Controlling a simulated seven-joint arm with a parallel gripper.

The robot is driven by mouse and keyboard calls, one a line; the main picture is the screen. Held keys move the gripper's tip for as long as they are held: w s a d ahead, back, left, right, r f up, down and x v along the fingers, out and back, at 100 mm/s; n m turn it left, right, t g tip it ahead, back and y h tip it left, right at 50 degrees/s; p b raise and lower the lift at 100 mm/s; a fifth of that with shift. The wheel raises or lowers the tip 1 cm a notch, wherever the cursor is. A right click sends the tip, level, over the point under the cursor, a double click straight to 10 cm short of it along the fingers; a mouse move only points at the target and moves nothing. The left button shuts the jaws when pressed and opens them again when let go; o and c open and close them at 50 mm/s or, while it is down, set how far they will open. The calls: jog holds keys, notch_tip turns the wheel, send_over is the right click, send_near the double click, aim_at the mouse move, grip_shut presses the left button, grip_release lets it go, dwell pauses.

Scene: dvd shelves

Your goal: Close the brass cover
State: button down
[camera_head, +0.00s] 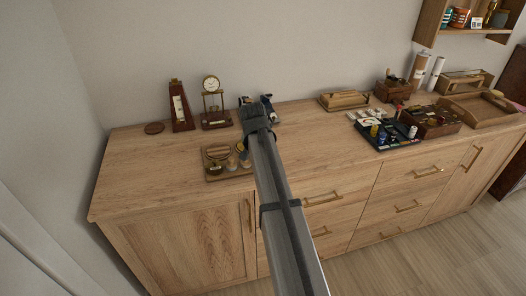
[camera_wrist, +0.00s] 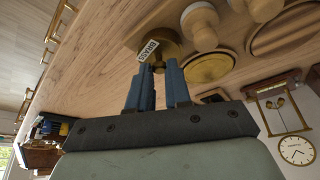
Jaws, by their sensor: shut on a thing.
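In the wrist view, my gripper's (camera_wrist: 160,78) two blue fingers reach down to a round brass piece (camera_wrist: 172,42). It bears a white label reading BRASS. The fingertips are on either side of its near edge, and part of it is hidden behind them. I cannot tell how far its cover is open. A yellowish round disc (camera_wrist: 208,68) lies beside it, with pale knobbed pieces (camera_wrist: 200,25) close by. In the head view, these stand on a small wooden tray (camera_head: 208,178) at the cabinet's left; my arm hides its right side.
A metronome (camera_head: 180,108) and a small clock (camera_head: 212,102) stand behind the tray. A dark tray (camera_head: 392,143) of small items and several wooden boxes fill the right. The cabinet top (camera_head: 310,135) is clear in the middle.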

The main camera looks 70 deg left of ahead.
jog(key=shift+s+a+m+t+h, duration=0.15)
jog(key=shift+a+m+t, duration=0.1)
jog(key=shift+m, duration=0.4)
jog(key=shift+w+a+m+t+h, duration=0.1)
jog(key=shift+a+m+t+h, duration=0.1)
jog(key=shift+m, duration=0.45)
jog(key=shift+s, duration=0.1)
jog(key=c, duration=1.1)
grip_release()
jog(key=shift+r, duration=0.1)
jog(key=v, duration=1.3)
jog(key=shift+s+r, duration=0.1)
jog(key=shift+r, duration=0.25)
